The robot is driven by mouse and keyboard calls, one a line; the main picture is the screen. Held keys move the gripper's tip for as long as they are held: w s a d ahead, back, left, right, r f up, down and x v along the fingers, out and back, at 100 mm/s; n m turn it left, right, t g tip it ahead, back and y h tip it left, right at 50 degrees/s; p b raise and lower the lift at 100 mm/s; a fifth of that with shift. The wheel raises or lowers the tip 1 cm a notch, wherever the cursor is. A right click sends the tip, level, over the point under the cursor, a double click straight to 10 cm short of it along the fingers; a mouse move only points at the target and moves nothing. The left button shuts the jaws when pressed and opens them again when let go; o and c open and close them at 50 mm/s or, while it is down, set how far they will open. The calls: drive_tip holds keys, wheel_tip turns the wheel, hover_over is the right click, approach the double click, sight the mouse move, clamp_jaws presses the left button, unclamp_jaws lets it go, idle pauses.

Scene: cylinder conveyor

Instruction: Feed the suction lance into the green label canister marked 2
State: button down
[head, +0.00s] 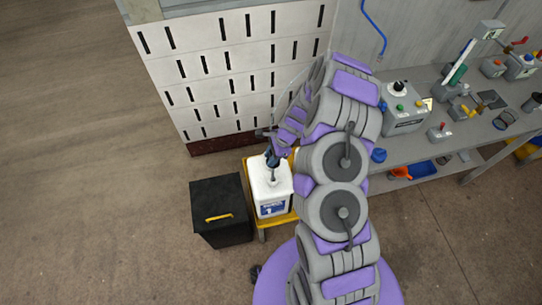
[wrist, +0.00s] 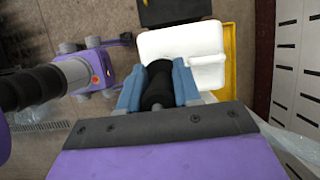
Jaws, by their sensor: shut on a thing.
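A white canister (head: 270,187) with a blue label stands upright on a yellow stand (head: 284,218); the label's mark is too small to read. No canister with a green label shows in either view. My gripper (head: 271,156) is just above the canister's top. In the wrist view my gripper (wrist: 158,88) has its blue-grey fingers shut on a black cylindrical grip, the suction lance (wrist: 157,82). Below the fingers the lance reaches the canister's top; I cannot tell how deep its tip is. The white canister (wrist: 205,45) also shows beyond the fingers.
A black box (head: 220,205) with a yellow handle stands left of the canister. A slotted white wall panel (head: 235,70) rises behind. A grey workbench (head: 440,135) with control boxes and tools is on the right. The floor at left is clear.

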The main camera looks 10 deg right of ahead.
drive_tip(key=shift+r+p, duration=2.55)
drive_tip(key=shift+r, duration=0.95)
drive_tip(key=shift+r+p, duration=0.15)
drive_tip(key=shift+p, duration=0.3)
drive_tip(key=shift+r+p, duration=1.25)
drive_tip(key=shift+r, duration=0.6)
drive_tip(key=shift+r, duration=0.15)
wheel_tip(320, 180, up, 4)
drive_tip(key=shift+f+p, duration=0.15)
drive_tip(key=shift+p, duration=1.1)
